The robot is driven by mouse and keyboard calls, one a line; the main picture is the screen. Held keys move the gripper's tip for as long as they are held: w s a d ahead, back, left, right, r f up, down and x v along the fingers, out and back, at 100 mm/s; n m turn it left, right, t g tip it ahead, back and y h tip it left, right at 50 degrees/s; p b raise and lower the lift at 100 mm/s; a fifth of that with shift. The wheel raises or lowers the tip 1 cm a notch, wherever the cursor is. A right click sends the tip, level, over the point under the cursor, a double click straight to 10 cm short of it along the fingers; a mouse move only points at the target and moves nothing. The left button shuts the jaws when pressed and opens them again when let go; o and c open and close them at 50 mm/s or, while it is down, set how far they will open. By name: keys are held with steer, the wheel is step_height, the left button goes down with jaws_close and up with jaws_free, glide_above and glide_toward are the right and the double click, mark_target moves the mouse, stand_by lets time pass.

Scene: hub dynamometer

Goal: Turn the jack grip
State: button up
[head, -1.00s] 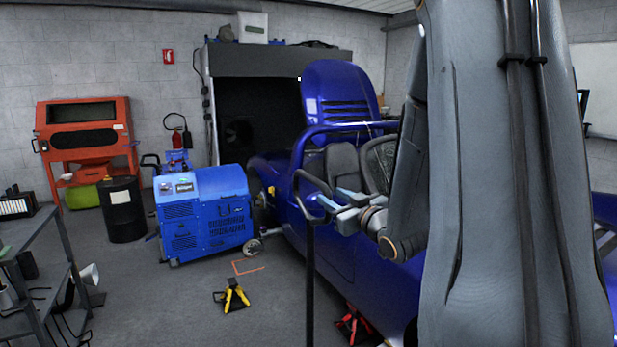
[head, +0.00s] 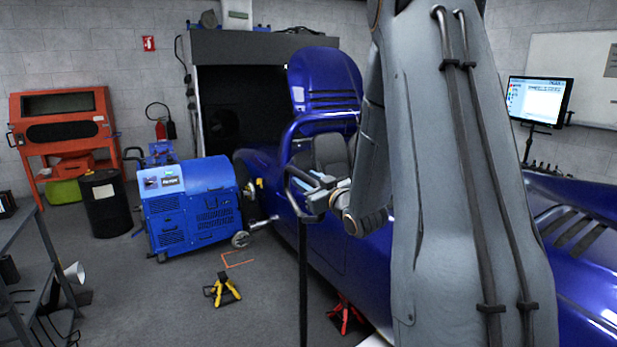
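A tall thin black pole (head: 303,265) rises from the floor beside the blue car (head: 345,240). A curved black grip (head: 288,192) tops it, which I take to be the jack grip. My gripper (head: 312,192) is at the grip, with its pale fingers overlapping the grip's right side. I cannot tell from this angle whether they touch it or are closed around it. The pole's foot is outside the picture.
A blue dynamometer unit (head: 195,208) stands left of the car. A yellow jack stand (head: 224,290) and a red one (head: 345,314) are on the floor. A grey workbench (head: 25,240) is at the left edge. My arm covers much of the car.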

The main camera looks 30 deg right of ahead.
steer(key=shift+w, duration=0.35)
